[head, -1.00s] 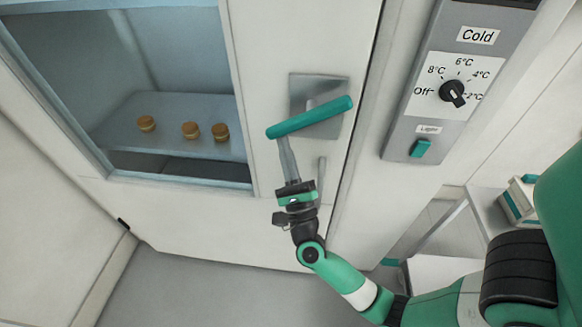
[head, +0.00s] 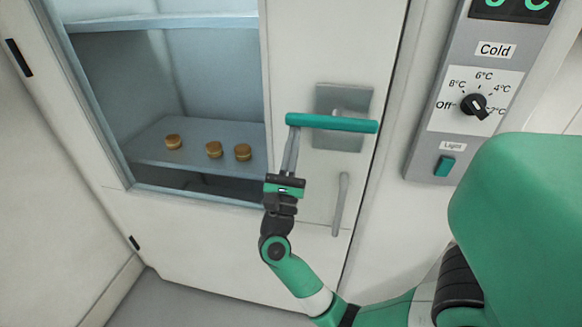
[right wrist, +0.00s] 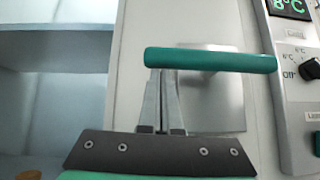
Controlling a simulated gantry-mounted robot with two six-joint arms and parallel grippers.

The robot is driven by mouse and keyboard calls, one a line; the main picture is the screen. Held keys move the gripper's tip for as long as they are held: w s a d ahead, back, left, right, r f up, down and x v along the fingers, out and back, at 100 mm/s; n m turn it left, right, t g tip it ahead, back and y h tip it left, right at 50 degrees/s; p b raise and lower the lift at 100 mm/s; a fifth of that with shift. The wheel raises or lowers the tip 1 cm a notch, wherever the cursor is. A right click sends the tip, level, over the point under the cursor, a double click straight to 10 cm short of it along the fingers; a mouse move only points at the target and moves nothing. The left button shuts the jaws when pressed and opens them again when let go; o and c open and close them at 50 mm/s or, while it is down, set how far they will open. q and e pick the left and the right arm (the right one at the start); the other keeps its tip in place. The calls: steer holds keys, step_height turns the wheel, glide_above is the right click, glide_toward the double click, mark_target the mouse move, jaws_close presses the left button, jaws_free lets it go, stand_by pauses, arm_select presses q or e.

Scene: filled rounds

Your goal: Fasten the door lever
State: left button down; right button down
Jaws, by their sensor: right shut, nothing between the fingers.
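The door lever (head: 345,124) is a teal bar on a square grey plate (head: 352,98) on the white door. My right gripper (head: 292,135) is shut and empty, pointing up at the lever's left end from below. In the right wrist view the fingertips (right wrist: 161,75) meet the underside of the lever (right wrist: 215,60) near its left end and appear to touch it; the bar hides their very tips. My left gripper is not in view.
A grey vertical handle (head: 340,203) is on the door below the lever. Left of it, a window shows a shelf (head: 150,150) with three filled rounds (head: 214,149). A control panel (head: 425,135) with dial (head: 474,105) and light switch (head: 445,166) stands to the right.

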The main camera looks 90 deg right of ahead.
steer(key=shift+g, duration=0.3)
steer(key=s+d+f+b+v, duration=0.1)
steer(key=b+v, duration=0.4)
steer(key=v, duration=0.7)
steer(key=shift+f, duration=0.75)
steer(key=shift+w+d, duration=0.15)
